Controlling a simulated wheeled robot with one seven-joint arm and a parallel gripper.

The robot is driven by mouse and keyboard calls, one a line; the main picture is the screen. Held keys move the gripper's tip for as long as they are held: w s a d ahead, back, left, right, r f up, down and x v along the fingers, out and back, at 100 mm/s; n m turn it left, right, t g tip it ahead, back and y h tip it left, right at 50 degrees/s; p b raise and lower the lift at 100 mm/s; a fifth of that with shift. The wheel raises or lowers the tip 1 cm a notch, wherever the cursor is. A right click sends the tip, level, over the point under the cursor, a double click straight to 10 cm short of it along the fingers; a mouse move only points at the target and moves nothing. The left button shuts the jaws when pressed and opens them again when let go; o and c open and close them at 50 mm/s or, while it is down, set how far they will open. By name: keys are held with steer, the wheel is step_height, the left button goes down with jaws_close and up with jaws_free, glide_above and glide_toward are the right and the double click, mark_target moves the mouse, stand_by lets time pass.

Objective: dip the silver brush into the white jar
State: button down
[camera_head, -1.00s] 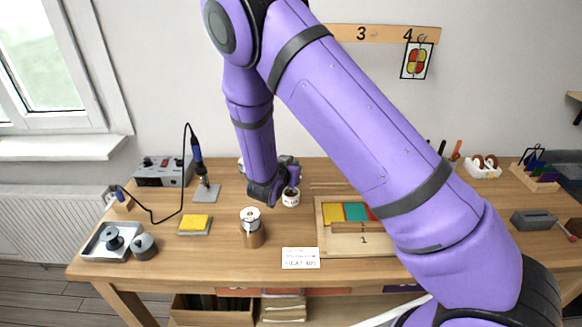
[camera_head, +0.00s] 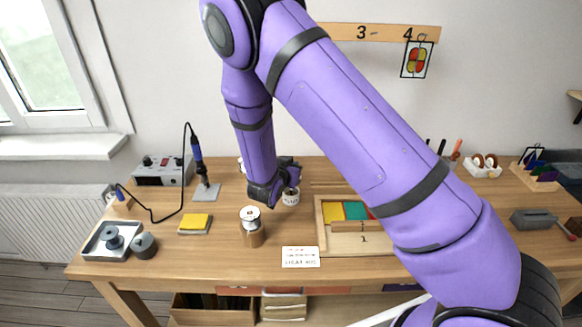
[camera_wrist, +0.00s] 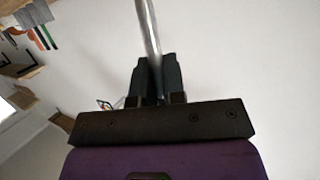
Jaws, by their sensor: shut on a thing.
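My gripper (camera_wrist: 155,85) is shut on the silver brush (camera_wrist: 148,30), which shows in the wrist view as a slim metallic rod rising between the dark fingers. The brush's tip cannot be made out. In the head view my gripper (camera_head: 288,170) is a dark shape at the back middle of the bench, partly hidden by my wrist. A small white jar (camera_head: 290,199) with a dark opening stands upright on the bench, just below my gripper in the picture. Whether the brush is over or in the jar cannot be told.
A copper-coloured can with a white-topped spool (camera_head: 252,233) stands in front of the jar. A wooden tray (camera_head: 345,250) with coloured tiles lies to the right. A soldering iron stand (camera_head: 206,190), yellow pad (camera_head: 195,222) and metal tray (camera_head: 95,250) are left. A white card (camera_head: 300,257) lies at the front.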

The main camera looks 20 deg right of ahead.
steer(key=shift+f, duration=0.3)
steer(key=shift+r, duration=0.15)
stand_by(0.8)
steer(key=shift+r, duration=2.85)
